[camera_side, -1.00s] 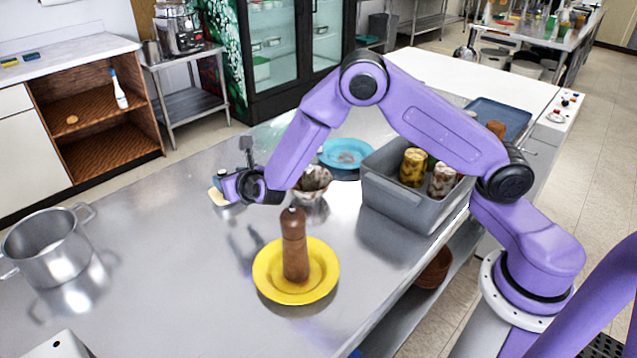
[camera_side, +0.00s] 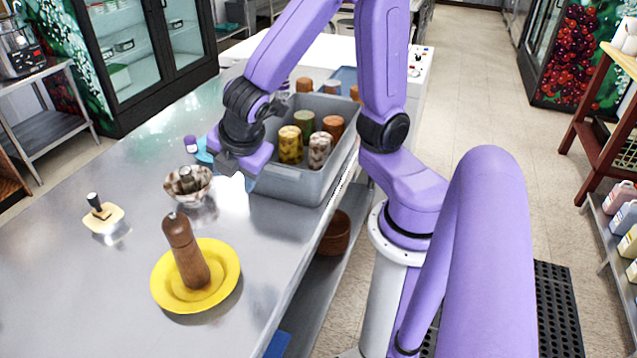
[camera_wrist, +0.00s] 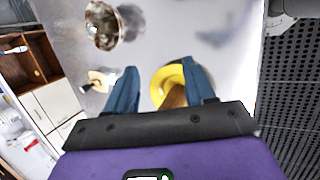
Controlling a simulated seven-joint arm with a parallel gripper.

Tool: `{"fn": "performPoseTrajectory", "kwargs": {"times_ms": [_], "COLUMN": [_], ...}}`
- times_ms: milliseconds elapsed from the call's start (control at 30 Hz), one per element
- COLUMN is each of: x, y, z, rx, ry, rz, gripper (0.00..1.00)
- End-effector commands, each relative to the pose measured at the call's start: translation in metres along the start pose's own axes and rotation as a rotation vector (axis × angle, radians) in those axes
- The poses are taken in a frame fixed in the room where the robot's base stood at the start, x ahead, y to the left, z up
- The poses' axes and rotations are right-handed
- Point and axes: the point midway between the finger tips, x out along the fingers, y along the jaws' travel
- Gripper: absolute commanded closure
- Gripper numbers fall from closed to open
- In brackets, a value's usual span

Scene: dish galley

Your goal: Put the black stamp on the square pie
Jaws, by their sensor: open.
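The black stamp (camera_side: 93,200) stands handle up on the pale square pie (camera_side: 103,217) at the left of the steel counter. The handle and pale pie also show in the wrist view, where the stamp (camera_wrist: 94,75) is small, left of my fingers. Exactly how the stamp's base sits on the pie is too small to tell. My gripper (camera_side: 232,163) is raised over the counter beside the grey bin, well apart from the stamp and pie. In the wrist view its two blue fingers are spread with nothing held between them.
A brown pepper mill (camera_side: 186,252) stands on a yellow plate (camera_side: 222,287) in front. A marbled bowl (camera_side: 188,196) stands between pie and gripper. The grey bin (camera_side: 290,188) holds several jars. Left front counter is clear.

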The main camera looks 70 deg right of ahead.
Motion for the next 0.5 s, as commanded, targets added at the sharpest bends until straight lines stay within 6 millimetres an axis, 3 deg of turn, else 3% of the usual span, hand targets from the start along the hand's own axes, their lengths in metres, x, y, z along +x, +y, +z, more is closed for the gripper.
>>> {"fn": "performPoseTrajectory", "kwargs": {"times_ms": [100, 200, 333, 500], "x": [-0.022, -0.037, -0.051, -0.058], "y": [-0.052, -0.09, -0.122, -0.139], "z": [0.015, 0.024, 0.031, 0.034], "rx": [0.165, 0.275, 0.37, 0.418], "ry": [0.077, 0.123, 0.158, 0.172], "rz": [-0.148, -0.267, -0.382, -0.446], "gripper": [0.46, 0.46, 0.46, 0.46]}}
